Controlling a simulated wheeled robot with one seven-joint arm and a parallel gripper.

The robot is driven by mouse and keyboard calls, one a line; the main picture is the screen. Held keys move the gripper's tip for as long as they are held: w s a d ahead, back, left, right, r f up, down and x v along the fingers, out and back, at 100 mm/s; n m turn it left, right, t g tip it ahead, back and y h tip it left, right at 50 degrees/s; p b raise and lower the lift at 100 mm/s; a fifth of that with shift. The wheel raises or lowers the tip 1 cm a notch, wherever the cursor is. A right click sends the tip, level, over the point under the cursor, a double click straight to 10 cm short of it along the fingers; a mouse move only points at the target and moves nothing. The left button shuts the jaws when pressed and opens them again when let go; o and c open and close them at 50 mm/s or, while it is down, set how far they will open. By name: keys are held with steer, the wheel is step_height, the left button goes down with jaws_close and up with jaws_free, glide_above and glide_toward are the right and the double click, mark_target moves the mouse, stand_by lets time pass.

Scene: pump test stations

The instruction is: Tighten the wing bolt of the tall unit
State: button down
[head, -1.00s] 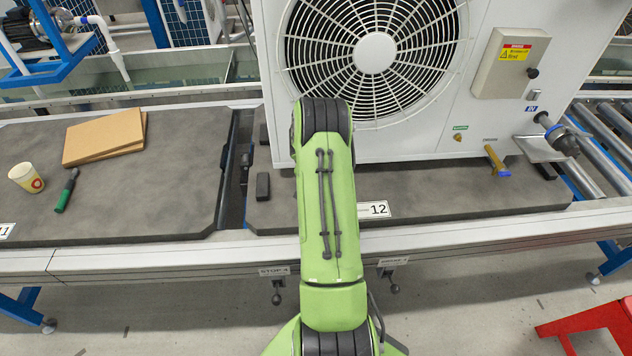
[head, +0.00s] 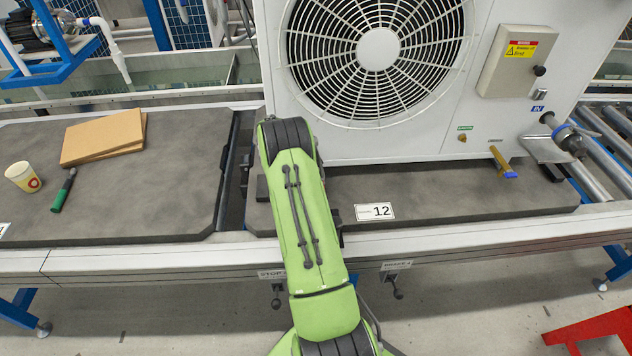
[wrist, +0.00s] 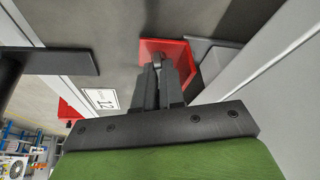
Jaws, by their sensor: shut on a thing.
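The tall unit (head: 400,147) is a white cabinet with a large round fan grille, standing on the dark slab marked 12. Its side also fills the right of the wrist view (wrist: 270,65). In the wrist view my gripper (wrist: 157,65) is shut, its dark fingers reaching to a red part (wrist: 178,48) beside the unit. A small grey piece, which looks like the wing bolt (wrist: 156,60), is between the fingertips; its wings cannot be made out. My green arm hides the gripper, the red part and the bolt in the head view.
A label 12 (head: 375,211) lies on the slab's front edge. A brass valve (head: 499,160) and an inlet pipe (head: 565,135) stick out at the unit's right. On the left slab are a paper cup (head: 22,177), a green-handled tool (head: 63,192) and cardboard (head: 103,137).

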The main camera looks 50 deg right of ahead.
steer(key=shift+w+m+g, duration=0.1)
steer(key=shift+m+g, duration=0.2)
steer(key=shift+m, duration=0.8)
steer(key=shift+y, duration=0.3)
steer(key=c, duration=1.2)
jaws_free()
steer(key=shift+c, duration=0.2)
steer(key=shift+w+r, duration=0.1)
steer(key=shift+r, duration=0.25)
steer(key=shift+w+a+r+p, duration=0.35)
steer(key=shift+a+r, duration=0.1)
steer(key=shift+r, duration=0.15)
steer(key=shift+w+a+r+p, duration=0.2)
steer(key=shift+w+a+r, duration=0.2)
steer(key=shift+r, duration=0.2)
steer(key=w+a+p, duration=0.1)
steer(key=w+a, duration=0.2)
steer(key=a, duration=0.1)
steer(key=w+a, duration=0.4)
steer(key=shift+f+p, duration=0.15)
steer(key=shift+p, duration=0.2)
